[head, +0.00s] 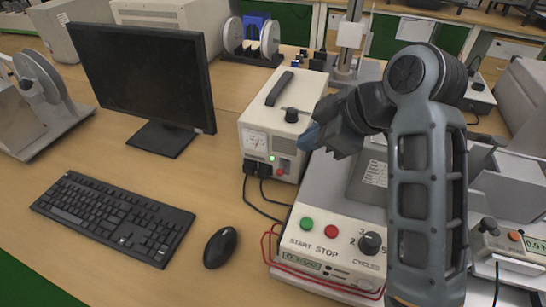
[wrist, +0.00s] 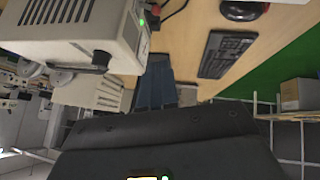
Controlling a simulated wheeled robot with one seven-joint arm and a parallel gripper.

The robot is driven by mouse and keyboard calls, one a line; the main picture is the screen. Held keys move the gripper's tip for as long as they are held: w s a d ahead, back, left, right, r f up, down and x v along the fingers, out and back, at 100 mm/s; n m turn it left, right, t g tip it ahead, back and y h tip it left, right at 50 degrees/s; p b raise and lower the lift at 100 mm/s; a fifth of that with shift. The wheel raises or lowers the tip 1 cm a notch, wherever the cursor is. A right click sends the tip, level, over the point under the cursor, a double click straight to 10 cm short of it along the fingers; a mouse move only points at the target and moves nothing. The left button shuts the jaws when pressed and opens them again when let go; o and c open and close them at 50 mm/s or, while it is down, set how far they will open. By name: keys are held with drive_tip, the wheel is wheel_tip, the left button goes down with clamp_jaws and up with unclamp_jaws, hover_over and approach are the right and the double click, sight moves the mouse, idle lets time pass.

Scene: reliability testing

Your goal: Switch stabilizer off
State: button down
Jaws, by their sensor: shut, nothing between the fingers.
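The stabilizer (head: 310,88) is a cream box with a black top handle, a black knob, a front dial and a lit green lamp (head: 271,159). A small red switch (head: 279,172) sits low on its front, near two black plugs. In the wrist view the stabilizer (wrist: 70,18) is at the upper left, with its green lamp lit. My gripper (head: 308,141) is shut and empty, in front and to the right of the stabilizer's front face in the head view. Its blue-grey fingers show in the wrist view (wrist: 155,82), apart from the box.
A test unit (head: 320,235) with green and red buttons and a CYCLES knob stands below my gripper. A monitor (head: 145,80), keyboard (head: 115,217) and mouse (head: 220,247) are at the left. Black cables run from the stabilizer's plugs across the wooden desk.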

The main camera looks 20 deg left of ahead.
hover_over(282, 170)
drive_tip(key=s, duration=0.2)
wheel_tip(282, 170, down, 8)
drive_tip(key=shift+w+d+f+p, duration=0.15)
drive_tip(key=shift+f, duration=0.45)
drive_tip(key=shift+w+d+f+p, duration=0.1)
drive_tip(key=shift+f+p, duration=0.1)
drive_tip(key=shift+f, duration=0.4)
drive_tip(key=shift+w+d+f+p, duration=0.15)
drive_tip(key=shift+f, duration=0.45)
drive_tip(key=shift+f, duration=0.1)
